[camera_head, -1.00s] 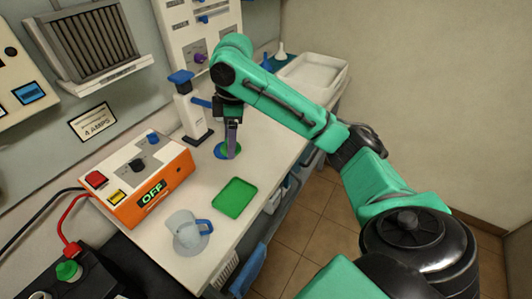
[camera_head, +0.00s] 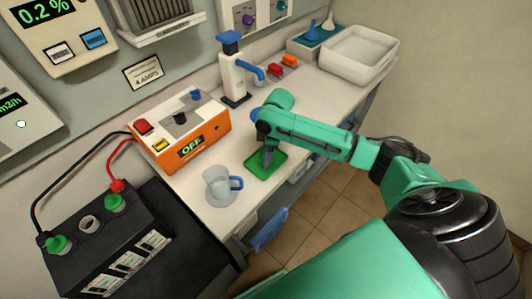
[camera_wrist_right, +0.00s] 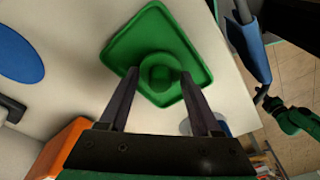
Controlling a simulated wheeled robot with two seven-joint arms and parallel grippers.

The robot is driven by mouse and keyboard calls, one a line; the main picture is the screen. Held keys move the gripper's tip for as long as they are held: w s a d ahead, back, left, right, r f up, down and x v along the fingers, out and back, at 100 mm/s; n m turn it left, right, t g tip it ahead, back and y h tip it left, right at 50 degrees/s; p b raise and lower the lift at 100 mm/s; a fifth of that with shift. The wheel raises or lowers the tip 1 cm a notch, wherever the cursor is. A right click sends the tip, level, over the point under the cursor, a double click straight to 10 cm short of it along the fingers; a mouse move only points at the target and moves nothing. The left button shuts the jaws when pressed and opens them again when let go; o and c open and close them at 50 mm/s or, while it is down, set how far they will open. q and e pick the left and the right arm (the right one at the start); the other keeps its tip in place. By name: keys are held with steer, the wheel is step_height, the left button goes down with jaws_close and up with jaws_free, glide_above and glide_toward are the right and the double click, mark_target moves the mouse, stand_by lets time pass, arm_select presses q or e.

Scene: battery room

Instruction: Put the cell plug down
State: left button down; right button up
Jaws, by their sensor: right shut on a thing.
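The green cell plug (camera_wrist_right: 160,74) is between the fingertips of my right gripper (camera_wrist_right: 158,78), which is shut on it. In the wrist view it is over the middle of the green tray (camera_wrist_right: 196,47); I cannot tell whether it touches the tray. In the head view the right gripper (camera_head: 267,157) points down at the tray (camera_head: 257,174) and hides the plug. A small teal and black arm part at the right of the wrist view may be my left arm; its jaws are unclear.
A clear jug (camera_head: 217,186) with a blue handle stands close left of the tray. The orange charger (camera_head: 188,146) reads OFF behind it. A black battery (camera_head: 75,262) with green plugs is front left. A white basin (camera_head: 358,57) stands at the far end.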

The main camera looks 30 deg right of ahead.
steer(key=o, duration=0.9)
steer(key=shift+f, duration=0.15)
steer(key=o, duration=0.4)
arm_select(q)
steer(key=shift+a, duration=0.25)
steer(key=shift+f+b, duration=0.65)
arm_select(e)
steer(key=r, duration=0.4)
steer(key=d+r, duration=0.1)
steer(key=r, duration=0.7)
steer(key=shift+s+d+r, duration=0.15)
steer(key=shift+s+d, duration=0.15)
steer(key=shift+s, duration=0.1)
